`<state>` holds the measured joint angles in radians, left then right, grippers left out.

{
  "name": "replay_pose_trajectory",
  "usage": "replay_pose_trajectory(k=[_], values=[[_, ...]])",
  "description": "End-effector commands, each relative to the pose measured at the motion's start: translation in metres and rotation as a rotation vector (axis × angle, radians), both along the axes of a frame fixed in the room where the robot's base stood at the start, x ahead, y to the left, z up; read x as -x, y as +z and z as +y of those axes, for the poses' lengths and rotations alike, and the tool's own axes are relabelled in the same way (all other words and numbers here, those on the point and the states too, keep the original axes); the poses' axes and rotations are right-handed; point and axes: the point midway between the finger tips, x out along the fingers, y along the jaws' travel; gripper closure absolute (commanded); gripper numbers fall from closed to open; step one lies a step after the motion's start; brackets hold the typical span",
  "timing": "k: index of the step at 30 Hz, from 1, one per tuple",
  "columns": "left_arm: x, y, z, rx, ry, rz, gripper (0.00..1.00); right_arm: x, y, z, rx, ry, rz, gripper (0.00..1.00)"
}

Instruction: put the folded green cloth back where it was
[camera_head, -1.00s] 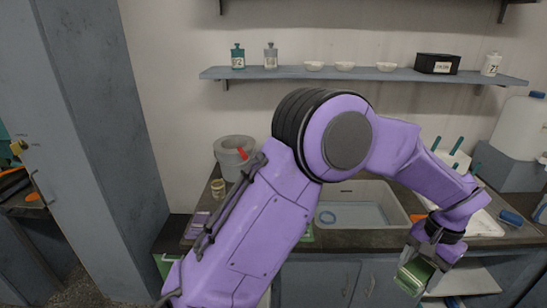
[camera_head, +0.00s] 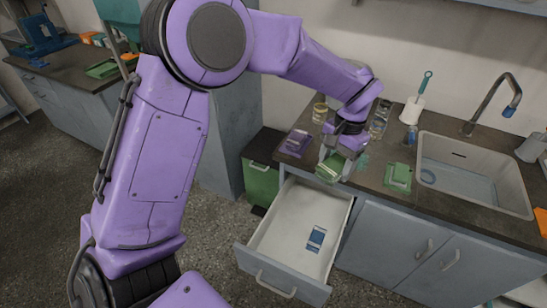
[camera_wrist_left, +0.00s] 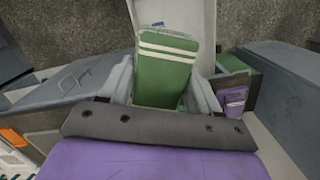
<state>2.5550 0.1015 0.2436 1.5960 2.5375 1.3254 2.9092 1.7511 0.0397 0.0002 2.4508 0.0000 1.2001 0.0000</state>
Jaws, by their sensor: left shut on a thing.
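The folded green cloth (camera_head: 328,170) has pale stripes and is held in my left gripper (camera_head: 338,158). In the left wrist view the cloth (camera_wrist_left: 166,72) sits between the two grey fingers, with its striped end pointing away. The gripper holds it above the rear right edge of an open drawer (camera_head: 283,226), near the counter's front edge. A green mat (camera_head: 398,177) with a green item on it lies on the counter to the right of the gripper. My right gripper is not in view.
A blue-and-white packet (camera_head: 316,238) lies in the drawer; the rest of its floor looks clear. A purple mat with a purple item (camera_head: 297,141) is on the counter left of the gripper. A sink (camera_head: 475,175), jars and a brush holder stand farther right and behind.

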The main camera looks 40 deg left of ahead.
Motion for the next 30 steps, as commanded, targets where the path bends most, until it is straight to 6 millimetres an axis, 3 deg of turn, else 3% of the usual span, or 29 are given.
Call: replay_pose_trajectory(k=[1, 3, 18, 21, 24, 30], values=[[0.002, -0.047, -0.002, 0.005, -0.061, 0.003, 0.66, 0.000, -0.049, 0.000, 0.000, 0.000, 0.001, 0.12], [0.005, -0.079, -0.003, 0.010, -0.167, 0.003, 0.66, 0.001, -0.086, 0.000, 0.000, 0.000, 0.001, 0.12], [0.019, -0.271, -0.009, 0.001, -0.926, -0.014, 0.66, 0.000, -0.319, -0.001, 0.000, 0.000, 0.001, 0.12], [0.020, -0.296, -0.009, -0.010, -1.049, -0.020, 0.66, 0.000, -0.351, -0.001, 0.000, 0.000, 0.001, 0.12], [0.021, -0.310, -0.010, -0.018, -1.135, -0.023, 0.66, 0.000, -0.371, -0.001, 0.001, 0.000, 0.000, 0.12], [0.019, -0.317, 0.000, -0.027, -1.197, -0.025, 0.66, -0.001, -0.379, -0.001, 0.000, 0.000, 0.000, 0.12]])
